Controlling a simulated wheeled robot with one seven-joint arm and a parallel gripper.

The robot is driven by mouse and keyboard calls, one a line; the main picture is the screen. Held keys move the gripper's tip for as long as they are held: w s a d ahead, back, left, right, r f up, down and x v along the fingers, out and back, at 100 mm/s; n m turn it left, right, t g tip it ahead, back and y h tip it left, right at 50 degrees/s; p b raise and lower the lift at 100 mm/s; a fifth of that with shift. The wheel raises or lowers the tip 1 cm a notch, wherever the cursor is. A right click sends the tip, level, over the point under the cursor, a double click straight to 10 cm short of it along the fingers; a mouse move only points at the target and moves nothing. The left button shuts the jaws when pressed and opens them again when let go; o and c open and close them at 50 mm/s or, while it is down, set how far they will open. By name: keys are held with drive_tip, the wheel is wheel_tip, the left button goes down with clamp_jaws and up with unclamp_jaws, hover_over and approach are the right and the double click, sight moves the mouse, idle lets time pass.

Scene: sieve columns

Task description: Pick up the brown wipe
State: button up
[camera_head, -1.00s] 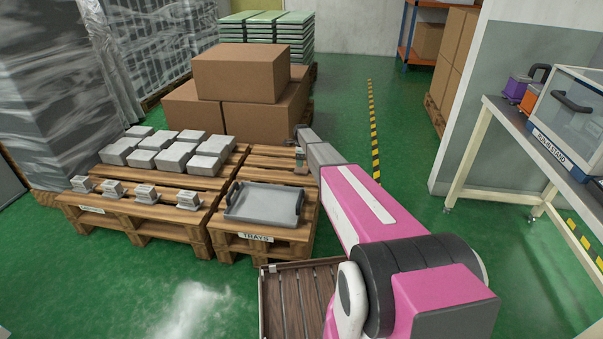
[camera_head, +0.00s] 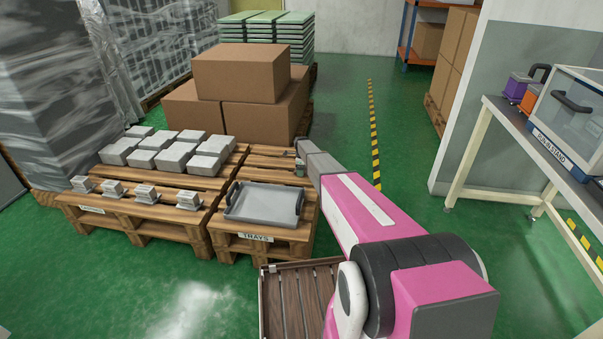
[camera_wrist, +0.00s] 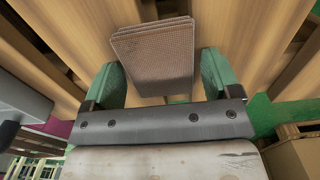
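The brown wipe (camera_wrist: 155,55) shows in the wrist view as a flat, woven-looking, layered piece against the pallet's wooden planks. My gripper (camera_wrist: 160,62) has green fingers, one on each side of the wipe. The fingers are apart, with a gap visible between the wipe and each finger. I cannot tell how far the fingertips are above the planks. In the head view, my gripper (camera_head: 299,168) is at the back right of the tray pallet, mostly hidden by my arm. I cannot make out the wipe there.
A grey tray (camera_head: 264,205) lies on the front of the tray pallet (camera_head: 235,240). Grey blocks (camera_head: 175,157) and small metal pieces (camera_head: 145,192) sit on the pallet at left. Cardboard boxes (camera_head: 240,75) stand behind. A white-framed table (camera_head: 520,140) is at right.

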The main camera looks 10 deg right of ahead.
drive_tip(key=c, duration=0.7)
drive_tip(key=shift+r, duration=0.1)
drive_tip(key=shift+r, duration=0.75)
wheel_tip(320, 180, up, 2)
drive_tip(key=shift+r, duration=0.2)
drive_tip(key=s+a+r, duration=0.2)
drive_tip(key=a, duration=0.1)
drive_tip(key=s+a+r, duration=0.2)
drive_tip(key=a, duration=0.1)
drive_tip(key=s+a+r, duration=0.2)
drive_tip(key=a+r, duration=0.1)
drive_tip(key=a, duration=0.1)
drive_tip(key=shift+o, duration=0.9)
drive_tip(key=shift+c, duration=0.2)
